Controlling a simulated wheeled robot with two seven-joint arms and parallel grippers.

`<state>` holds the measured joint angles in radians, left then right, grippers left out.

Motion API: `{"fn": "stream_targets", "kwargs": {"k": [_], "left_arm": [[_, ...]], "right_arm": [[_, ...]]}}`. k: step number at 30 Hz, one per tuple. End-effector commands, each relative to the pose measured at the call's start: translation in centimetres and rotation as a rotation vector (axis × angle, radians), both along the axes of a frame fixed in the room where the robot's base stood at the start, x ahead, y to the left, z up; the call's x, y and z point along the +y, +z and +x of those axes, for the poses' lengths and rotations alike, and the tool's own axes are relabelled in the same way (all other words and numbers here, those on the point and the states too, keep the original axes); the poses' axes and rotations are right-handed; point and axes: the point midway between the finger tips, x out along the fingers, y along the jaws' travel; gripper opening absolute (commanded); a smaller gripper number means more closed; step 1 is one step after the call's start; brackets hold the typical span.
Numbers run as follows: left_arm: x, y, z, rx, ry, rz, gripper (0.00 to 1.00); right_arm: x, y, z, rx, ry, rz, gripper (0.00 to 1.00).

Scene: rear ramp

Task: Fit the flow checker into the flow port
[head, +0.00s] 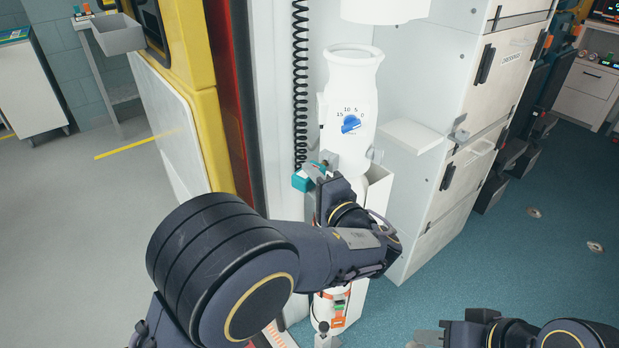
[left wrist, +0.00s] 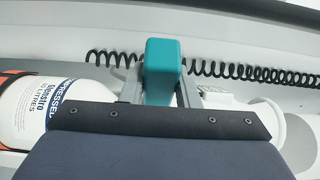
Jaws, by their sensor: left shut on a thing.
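The flow checker appears to be the teal block (head: 308,179) held in the fingers of my left gripper (head: 318,172). In the left wrist view the teal block (left wrist: 163,70) sits between the two grey fingers (left wrist: 160,92), which are shut on it. Just right of it in the head view stands a white body with a blue dial (head: 350,124) and an open round top (head: 353,52). I cannot tell for certain which opening is the flow port. My right gripper (head: 428,339) is at the bottom edge, mostly cut off, away from these things.
A black coiled cord (head: 300,85) hangs on the white wall behind the teal block. A white cylinder with printed text (left wrist: 40,108) lies left of the fingers in the wrist view. White cabinets (head: 480,90) stand at right.

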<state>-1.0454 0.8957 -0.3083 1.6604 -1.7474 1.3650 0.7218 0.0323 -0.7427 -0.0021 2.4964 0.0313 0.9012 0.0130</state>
Motion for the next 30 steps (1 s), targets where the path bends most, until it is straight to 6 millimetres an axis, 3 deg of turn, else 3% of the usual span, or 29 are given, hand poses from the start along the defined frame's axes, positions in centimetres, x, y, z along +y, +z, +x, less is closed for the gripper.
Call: {"fn": "stream_targets", "kwargs": {"k": [21,22,27,30], "left_arm": [[-1.1,0.0,1.4,0.0,0.0,0.0,0.06],[-1.2,0.0,1.4,0.0,0.0,0.0,0.31],[-1.1,0.0,1.4,0.0,0.0,0.0,0.53],[-1.1,0.0,1.4,0.0,0.0,0.0,0.54]], "right_arm": [[0.0,-0.2,0.0,0.0,0.0,0.0,0.36],[0.0,-0.2,0.0,0.0,0.0,0.0,0.36],[0.0,-0.2,0.0,0.0,0.0,0.0,0.36],[0.0,-0.2,0.0,0.0,0.0,0.0,0.36]]}}
